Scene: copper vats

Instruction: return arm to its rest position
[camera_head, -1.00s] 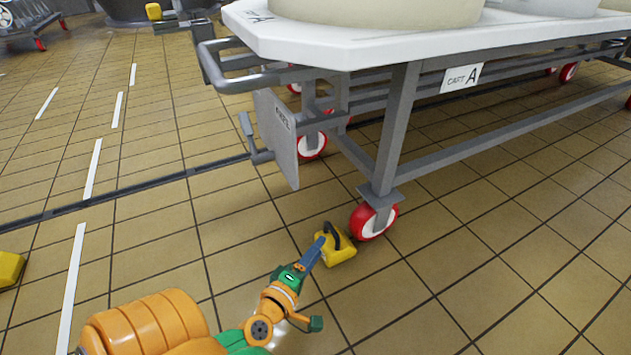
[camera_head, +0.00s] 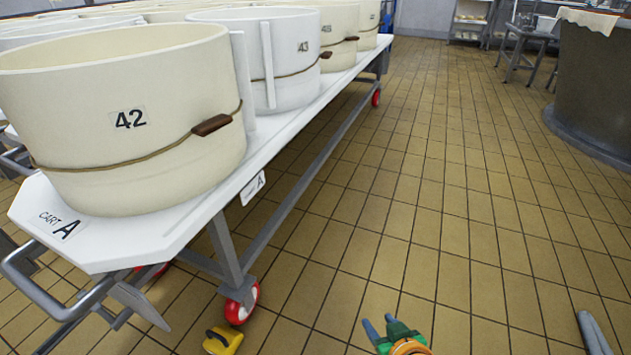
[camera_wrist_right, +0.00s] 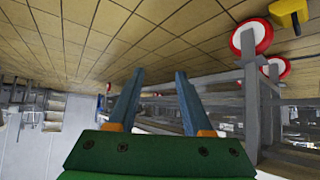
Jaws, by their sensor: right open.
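My right gripper (camera_head: 380,328) is low in the head view, near the bottom edge, above the tiled floor. Its two blue-grey fingers are apart in the right wrist view (camera_wrist_right: 160,92), with nothing between them. A yellow wheel chock (camera_head: 222,340) with a dark handle lies on the floor by the cart's red wheel, left of my right gripper and apart from it. The chock also shows in the right wrist view (camera_wrist_right: 289,13), at the top right.
Cart A (camera_head: 160,245) stands at the left, carrying cream moulds such as number 42 (camera_head: 130,150). Its red caster (camera_head: 241,303) is beside the chock. A large vat (camera_head: 600,90) and a stool (camera_head: 527,50) stand at the right. The floor between is clear.

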